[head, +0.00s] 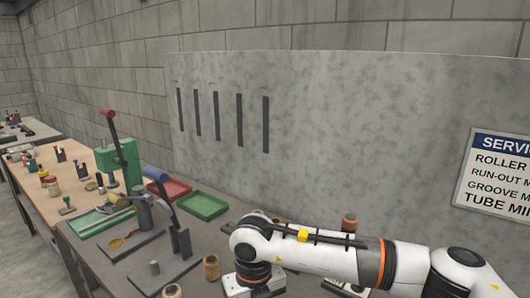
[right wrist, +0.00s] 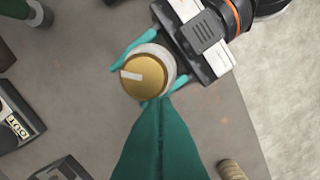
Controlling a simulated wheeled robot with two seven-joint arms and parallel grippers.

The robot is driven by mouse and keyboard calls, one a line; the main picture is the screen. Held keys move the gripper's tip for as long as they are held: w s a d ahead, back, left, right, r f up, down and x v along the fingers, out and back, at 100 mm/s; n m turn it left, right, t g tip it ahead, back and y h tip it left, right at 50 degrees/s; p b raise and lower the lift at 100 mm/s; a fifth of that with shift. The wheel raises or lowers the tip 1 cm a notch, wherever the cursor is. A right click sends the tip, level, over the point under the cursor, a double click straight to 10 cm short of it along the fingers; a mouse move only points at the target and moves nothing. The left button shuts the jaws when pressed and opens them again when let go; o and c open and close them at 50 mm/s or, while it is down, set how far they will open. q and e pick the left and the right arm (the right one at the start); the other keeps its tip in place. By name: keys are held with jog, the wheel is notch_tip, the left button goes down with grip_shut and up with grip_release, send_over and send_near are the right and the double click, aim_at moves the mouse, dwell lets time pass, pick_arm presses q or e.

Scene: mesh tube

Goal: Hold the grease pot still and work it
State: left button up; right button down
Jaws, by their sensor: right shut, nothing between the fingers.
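The grease pot (right wrist: 146,76) shows in the right wrist view as a pale round pot with a gold top bearing a white stripe. My left gripper (right wrist: 150,68), white with teal fingers, has one finger on each side of the pot and holds it. My right gripper (right wrist: 158,102) reaches up from the bottom of that view, its green fingers shut and empty. Its tips are at the near edge of the pot; I cannot tell whether they touch. In the head view an arm comes in from the right, and its fingers are cut off by the bottom edge. The pot is not clearly visible there.
A green press (head: 118,160), a red tray (head: 170,188), a green tray (head: 203,205) and a dark lever stand (head: 178,235) stand left on the bench. A tan cylinder (head: 211,268) stands near the front. A dark block marked OUT (right wrist: 18,122) lies left in the wrist view.

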jog(key=shift+w+d, duration=0.1)
jog(key=shift+d, duration=0.1)
jog(key=shift+w+d, duration=0.15)
jog(key=shift+d, duration=0.2)
jog(key=shift+w+d, duration=0.1)
jog(key=shift+d, duration=0.4)
dwell(0.5)
notch_tip(320, 180, up, 6)
jog(key=shift+w, duration=0.4)
dwell(0.3)
